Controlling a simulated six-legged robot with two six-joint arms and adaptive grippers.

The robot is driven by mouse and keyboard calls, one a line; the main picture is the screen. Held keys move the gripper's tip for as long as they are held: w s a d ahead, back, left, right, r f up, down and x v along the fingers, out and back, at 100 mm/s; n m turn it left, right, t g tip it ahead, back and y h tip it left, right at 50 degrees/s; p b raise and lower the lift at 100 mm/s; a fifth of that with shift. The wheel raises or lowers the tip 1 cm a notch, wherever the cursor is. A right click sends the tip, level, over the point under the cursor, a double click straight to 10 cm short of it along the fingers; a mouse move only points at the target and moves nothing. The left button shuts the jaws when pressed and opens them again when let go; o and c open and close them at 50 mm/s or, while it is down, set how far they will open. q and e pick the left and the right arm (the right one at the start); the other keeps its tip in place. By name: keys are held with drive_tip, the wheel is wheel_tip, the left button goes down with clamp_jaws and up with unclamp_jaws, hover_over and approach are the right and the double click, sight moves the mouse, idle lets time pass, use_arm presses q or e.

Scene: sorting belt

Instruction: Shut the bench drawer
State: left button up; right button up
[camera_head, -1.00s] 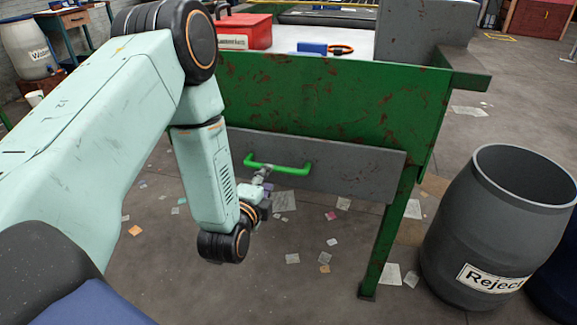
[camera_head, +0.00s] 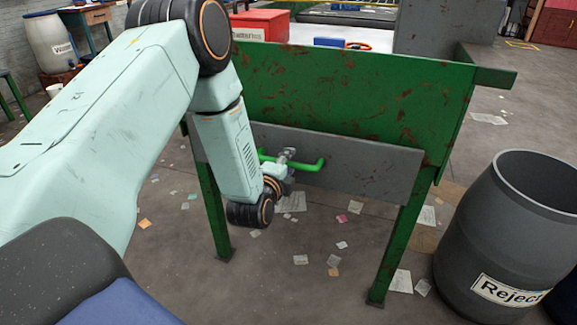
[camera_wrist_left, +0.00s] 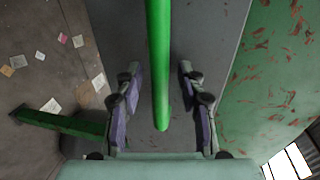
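The bench drawer's grey front (camera_head: 370,172) sits below the green rusty bench panel (camera_head: 340,95) in the head view. I cannot tell how far it stands out. A bright green bar handle (camera_head: 310,166) is fixed across it. My left gripper (camera_head: 288,157) is at the middle of the handle, partly hidden by its own wrist. In the left wrist view the handle (camera_wrist_left: 159,60) runs between the two fingers (camera_wrist_left: 160,100), which stand apart with a gap on each side. The drawer front (camera_wrist_left: 215,30) lies behind. My right gripper is out of view.
A grey Reject barrel (camera_head: 510,230) stands right of the bench. Green bench legs (camera_head: 393,250) reach the floor, which is littered with papers (camera_head: 295,202).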

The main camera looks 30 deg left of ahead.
use_arm(q)
drive_tip(key=shift+c, duration=0.2)
clamp_jaws()
idle(0.6)
